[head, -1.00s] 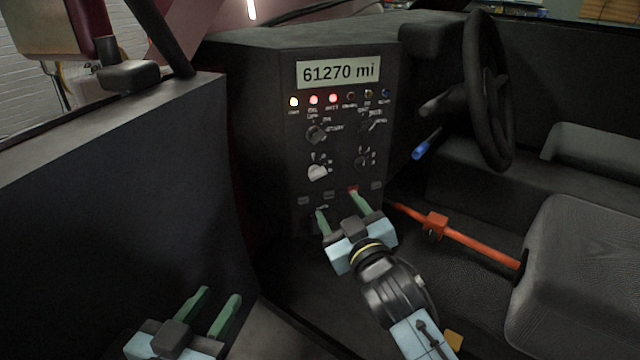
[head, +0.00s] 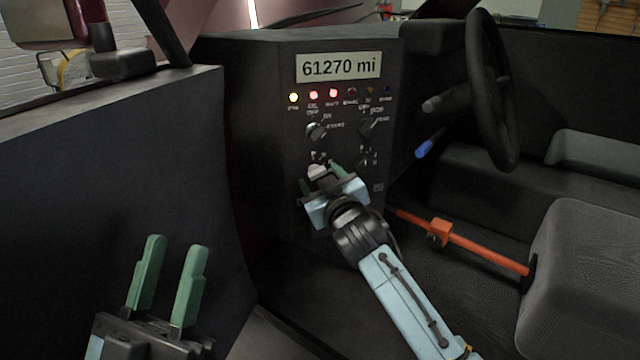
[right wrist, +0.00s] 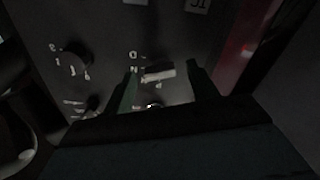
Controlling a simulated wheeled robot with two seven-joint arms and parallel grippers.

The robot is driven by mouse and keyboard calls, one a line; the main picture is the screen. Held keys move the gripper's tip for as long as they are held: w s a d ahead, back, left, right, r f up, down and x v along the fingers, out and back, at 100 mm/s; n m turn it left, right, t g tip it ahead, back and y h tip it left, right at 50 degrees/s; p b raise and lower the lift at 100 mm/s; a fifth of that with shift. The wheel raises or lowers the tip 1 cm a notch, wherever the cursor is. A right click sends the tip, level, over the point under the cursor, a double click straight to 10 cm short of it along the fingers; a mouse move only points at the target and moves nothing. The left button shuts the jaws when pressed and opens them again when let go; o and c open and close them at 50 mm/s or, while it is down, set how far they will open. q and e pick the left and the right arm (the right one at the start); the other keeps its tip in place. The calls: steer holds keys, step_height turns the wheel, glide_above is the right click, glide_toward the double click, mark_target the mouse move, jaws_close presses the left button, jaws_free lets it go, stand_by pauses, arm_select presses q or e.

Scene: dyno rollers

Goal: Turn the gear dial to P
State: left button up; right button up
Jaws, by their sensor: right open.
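The gear dial (head: 317,170) is the pale knob at the lower left of the dark console panel, with small letters around it. It also shows in the right wrist view (right wrist: 159,74), where its pale bar lies nearly level and letters beside it look like D and N. My right gripper (head: 319,178) is open at the panel, its green fingers on either side of the dial. In the right wrist view gaps show between dial and fingers, so it is not gripped. My left gripper (head: 176,247) is open and empty at the lower left, away from the panel.
Other knobs (head: 316,131) sit above and right of the dial. An odometer display (head: 338,68) reads 61270 mi, above a row of lights. An orange lever (head: 470,250), a steering wheel (head: 490,90) and a seat (head: 590,280) lie to the right. A dark door panel (head: 110,160) is at left.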

arm_select(q)
steer(key=shift+s+a+r+t, duration=0.1)
steer(key=shift+s+r+t, duration=0.1)
steer(key=shift+s+t, duration=0.25)
arm_select(e)
steer(key=shift+w+a, duration=0.25)
steer(key=shift+w, duration=0.3)
